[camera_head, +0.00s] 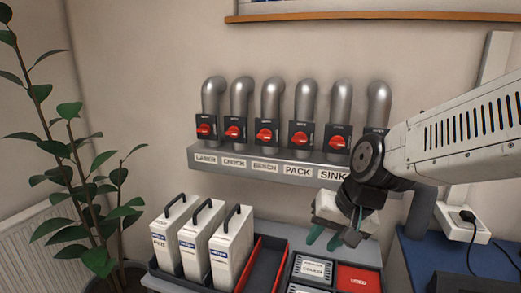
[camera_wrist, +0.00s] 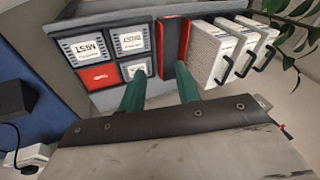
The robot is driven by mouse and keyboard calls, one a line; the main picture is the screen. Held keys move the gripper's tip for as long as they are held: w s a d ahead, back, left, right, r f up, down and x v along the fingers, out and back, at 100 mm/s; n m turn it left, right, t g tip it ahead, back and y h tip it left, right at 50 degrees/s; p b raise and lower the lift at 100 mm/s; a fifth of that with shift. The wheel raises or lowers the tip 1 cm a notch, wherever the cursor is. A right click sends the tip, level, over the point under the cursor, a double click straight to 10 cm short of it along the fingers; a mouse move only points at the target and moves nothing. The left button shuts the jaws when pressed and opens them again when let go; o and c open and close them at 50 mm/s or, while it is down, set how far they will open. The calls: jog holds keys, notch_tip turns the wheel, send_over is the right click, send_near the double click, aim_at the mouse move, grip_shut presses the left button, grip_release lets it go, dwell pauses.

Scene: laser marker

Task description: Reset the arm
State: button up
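My arm (camera_head: 460,140) reaches in from the right in the head view, in front of the duct shelf. My gripper (camera_head: 324,239) points down over the grey tray, with its two green fingers apart. In the wrist view my gripper (camera_wrist: 160,80) shows the same two fingers spread, with nothing between them. The fingers appear above the tray, near the red-lined slot and the labelled compartments. Whether they touch anything is hard to tell, but they look clear of it.
Several white filter cartridges (camera_head: 232,248) with black handles stand in the tray (camera_head: 190,283) at left. Behind is a shelf (camera_head: 235,163) with grey ducts and red-knobbed valves. A plant (camera_head: 85,180) stands at left. A blue surface (camera_head: 415,255) and a power socket (camera_head: 462,225) are at right.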

jog(key=s+d+r+h, duration=0.1)
jog(key=s+d+r, duration=0.1)
jog(key=s+d, duration=0.4)
jog(key=s+d+r+n+g+h, duration=0.1)
jog(key=s+d+r+h, duration=0.1)
jog(key=s+d, duration=0.5)
jog(key=shift+s+d+n+g, duration=0.3)
jog(key=shift+s, duration=2.3)
